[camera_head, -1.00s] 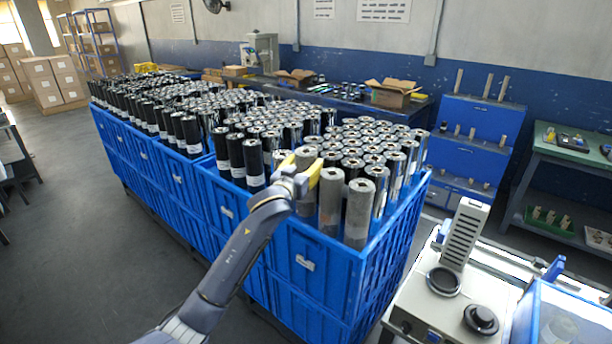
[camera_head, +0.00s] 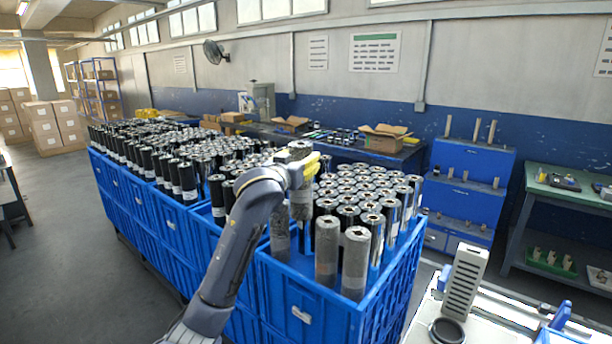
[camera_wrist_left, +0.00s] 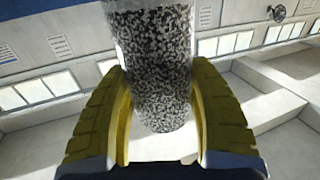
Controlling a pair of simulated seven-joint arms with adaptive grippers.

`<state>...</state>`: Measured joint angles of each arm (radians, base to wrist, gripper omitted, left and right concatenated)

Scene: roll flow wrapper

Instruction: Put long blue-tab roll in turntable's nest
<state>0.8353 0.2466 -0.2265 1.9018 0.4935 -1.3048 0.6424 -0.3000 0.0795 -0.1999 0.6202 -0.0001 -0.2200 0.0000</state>
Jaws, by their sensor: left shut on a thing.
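My left gripper (camera_head: 308,168) is shut on a tall speckled grey roll (camera_head: 302,203), gripped near its top and held upright above the front blue crate (camera_head: 305,290). Its lower end is hard to tell from the rolls behind it. In the left wrist view, the roll (camera_wrist_left: 152,55) stands between the yellow fingers. No blue tab can be made out on it. At the lower right is a white machine with a slotted upright (camera_head: 464,283) and a black ring (camera_head: 447,330), cut by the frame edge. I cannot tell which part is the turntable's nest. My right gripper is not in view.
Several black-sided and grey rolls (camera_head: 356,262) stand packed in the blue crates around the held roll. A blue stepped rack (camera_head: 470,165) and a green-topped bench (camera_head: 570,185) stand at the right. Floor (camera_head: 70,240) is open at the left.

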